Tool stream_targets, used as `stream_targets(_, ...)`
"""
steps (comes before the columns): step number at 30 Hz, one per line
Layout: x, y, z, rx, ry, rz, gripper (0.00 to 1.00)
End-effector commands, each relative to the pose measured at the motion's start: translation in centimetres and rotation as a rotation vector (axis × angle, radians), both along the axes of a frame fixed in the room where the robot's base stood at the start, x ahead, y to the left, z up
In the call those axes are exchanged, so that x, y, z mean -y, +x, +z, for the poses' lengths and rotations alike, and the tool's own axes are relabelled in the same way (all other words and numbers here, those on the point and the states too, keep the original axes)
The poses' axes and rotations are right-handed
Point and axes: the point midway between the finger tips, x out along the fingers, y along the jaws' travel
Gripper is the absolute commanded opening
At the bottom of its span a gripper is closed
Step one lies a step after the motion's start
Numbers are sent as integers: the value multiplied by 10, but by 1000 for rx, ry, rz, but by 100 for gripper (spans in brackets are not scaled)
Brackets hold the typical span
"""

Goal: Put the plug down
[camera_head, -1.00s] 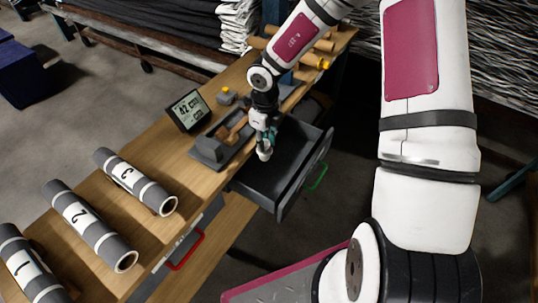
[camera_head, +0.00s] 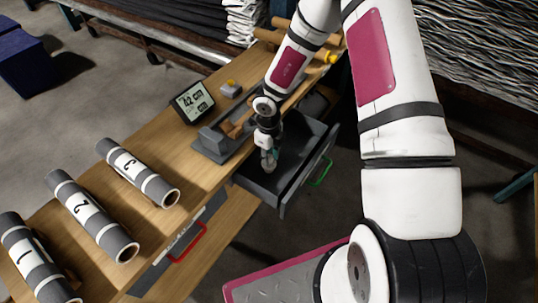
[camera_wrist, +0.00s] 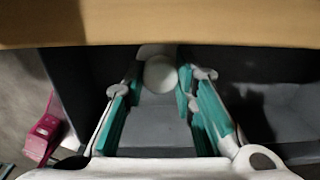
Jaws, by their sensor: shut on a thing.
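The plug shows as a pale round piece (camera_wrist: 160,72) between the teal fingertips of my gripper (camera_wrist: 160,88) in the wrist view. My gripper is shut on it. In the head view my gripper (camera_head: 268,158) points down over the open dark drawer (camera_head: 297,190), near its inner side by the bench edge. The plug is too small there to make out clearly. The grey drawer floor (camera_wrist: 160,135) lies beyond the fingers in the wrist view. I cannot tell whether the plug touches it.
The wooden bench (camera_head: 125,205) carries several numbered grey rolls, among them roll 3 (camera_head: 138,172), a display (camera_head: 192,103) and a grey fixture (camera_head: 212,145). The bench edge (camera_wrist: 160,22) crosses the top of the wrist view. The drawer has a green handle (camera_head: 323,171); a red handle (camera_head: 187,242) is nearer.

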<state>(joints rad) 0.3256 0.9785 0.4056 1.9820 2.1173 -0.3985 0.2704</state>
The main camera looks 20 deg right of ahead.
Motion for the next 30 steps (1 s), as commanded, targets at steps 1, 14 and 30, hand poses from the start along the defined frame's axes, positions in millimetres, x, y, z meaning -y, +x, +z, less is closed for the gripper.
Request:
stream_targets(1, 0, 0, 0, 0, 0, 0, 7)
stream_targets(14, 0, 0, -2, -1, -1, 0, 45)
stream_targets(30, 1, 1, 52, 4, -1, -3, 45)
